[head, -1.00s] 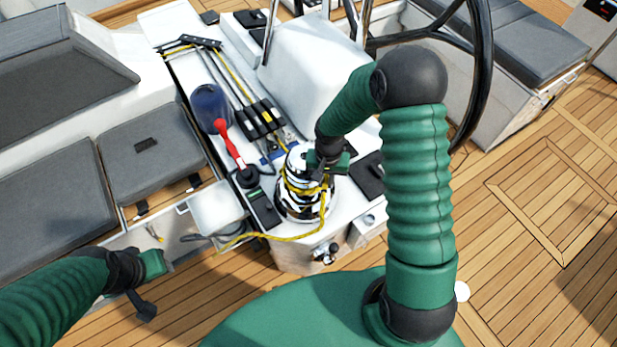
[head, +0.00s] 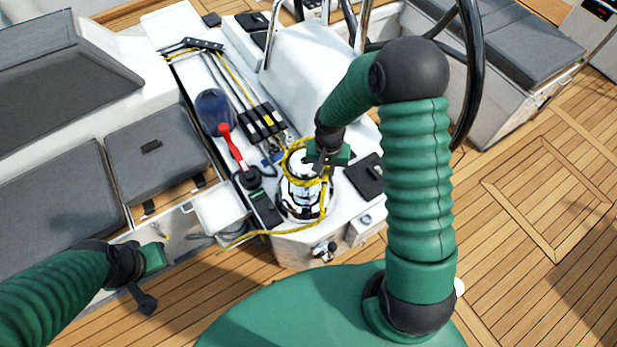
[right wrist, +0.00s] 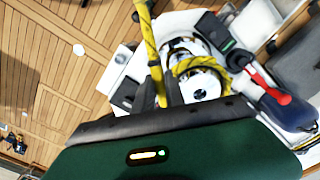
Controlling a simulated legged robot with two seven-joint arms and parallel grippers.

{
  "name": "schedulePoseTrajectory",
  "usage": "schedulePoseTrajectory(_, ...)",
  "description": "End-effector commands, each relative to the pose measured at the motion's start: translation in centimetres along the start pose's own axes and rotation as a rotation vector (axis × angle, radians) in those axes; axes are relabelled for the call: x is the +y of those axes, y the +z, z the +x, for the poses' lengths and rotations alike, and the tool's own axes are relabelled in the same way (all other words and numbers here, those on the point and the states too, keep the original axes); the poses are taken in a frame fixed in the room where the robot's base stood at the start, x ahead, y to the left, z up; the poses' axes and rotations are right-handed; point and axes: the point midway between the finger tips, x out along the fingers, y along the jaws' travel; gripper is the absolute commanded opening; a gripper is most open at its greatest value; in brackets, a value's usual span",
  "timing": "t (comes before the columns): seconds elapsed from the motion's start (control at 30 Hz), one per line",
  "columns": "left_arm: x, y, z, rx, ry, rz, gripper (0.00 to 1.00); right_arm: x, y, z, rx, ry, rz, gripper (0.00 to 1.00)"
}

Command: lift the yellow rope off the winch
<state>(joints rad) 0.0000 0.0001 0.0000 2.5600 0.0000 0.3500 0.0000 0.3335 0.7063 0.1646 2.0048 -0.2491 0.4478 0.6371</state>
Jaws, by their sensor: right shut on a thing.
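The chrome winch (head: 298,200) stands on the white cockpit console. The yellow rope (head: 288,167) is raised in loose loops around the winch's top, and its tail runs down past the base to the lower left. My right gripper (head: 318,163) is over the winch's top, shut on the rope. In the right wrist view the rope (right wrist: 150,45) runs to the jaw edge, and a coil surrounds the winch's round top (right wrist: 203,88). The jaw tips are partly hidden there. My left gripper (head: 150,280) is far from the winch at lower left; its jaws are unclear.
A red-handled lever (head: 232,146) and a blue rounded object (head: 212,110) stand left of the winch. Rope clutches (head: 264,122) lie behind it. The black steering wheel (head: 472,80) is at the right. Grey cushions (head: 155,150) line the left; teak deck (head: 540,220) is open at right.

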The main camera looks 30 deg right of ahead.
Motion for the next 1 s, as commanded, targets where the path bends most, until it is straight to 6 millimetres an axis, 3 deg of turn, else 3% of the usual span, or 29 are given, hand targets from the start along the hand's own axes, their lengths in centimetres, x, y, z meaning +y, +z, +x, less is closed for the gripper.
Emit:
schedulePoseTrajectory(0.03,0.0,-0.2,-0.8,0.000,0.000,0.000,0.36,0.0,0.0,-0.9,0.000,0.000,0.000,0.00)
schedulePoseTrajectory(0.37,0.0,-0.2,-0.8,0.000,0.000,0.000,0.36,-0.1,-0.1,-0.9,0.000,0.000,0.000,0.00)
schedulePoseTrajectory(0.73,0.0,-1.0,-4.1,0.000,0.000,0.000,0.36,0.0,0.0,-5.0,0.001,-0.001,0.001,0.00)
schedulePoseTrajectory(1.0,0.0,-0.9,-4.0,0.000,0.000,0.000,0.36,-0.1,-0.1,-4.9,0.000,0.000,0.000,0.00)
